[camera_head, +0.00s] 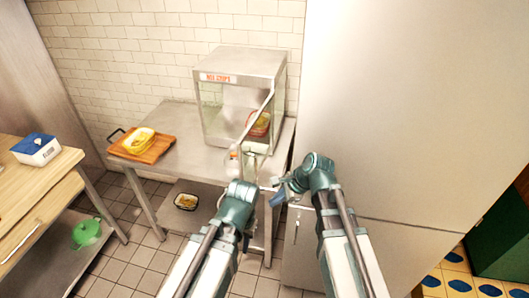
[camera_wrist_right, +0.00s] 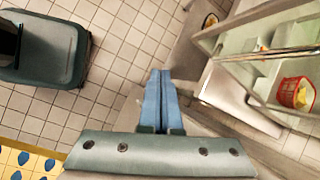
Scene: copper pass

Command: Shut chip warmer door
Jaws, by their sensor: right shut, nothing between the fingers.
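The chip warmer (camera_head: 238,58) is a glass-sided metal box labelled "HOT CHIPS", standing on the steel table. Its door (camera_head: 257,113) appears to stand open, its thin frame jutting towards me; the exact angle is hard to tell. A red basket of chips (camera_head: 260,124) shows inside, and also in the right wrist view (camera_wrist_right: 295,93). My right gripper (camera_head: 277,198) is shut and empty, below and in front of the warmer. Its blue fingers (camera_wrist_right: 160,85) are together in the wrist view, apart from the door frame. My left gripper (camera_head: 247,242) is lower, mostly hidden by its arm; its fingers are unclear.
The steel table (camera_head: 195,150) holds a wooden tray (camera_head: 160,153) of food left of the warmer. A tall pale cabinet (camera_head: 400,110) stands close on the right. A wooden counter (camera_head: 50,185) is at the left. Tiled floor lies between.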

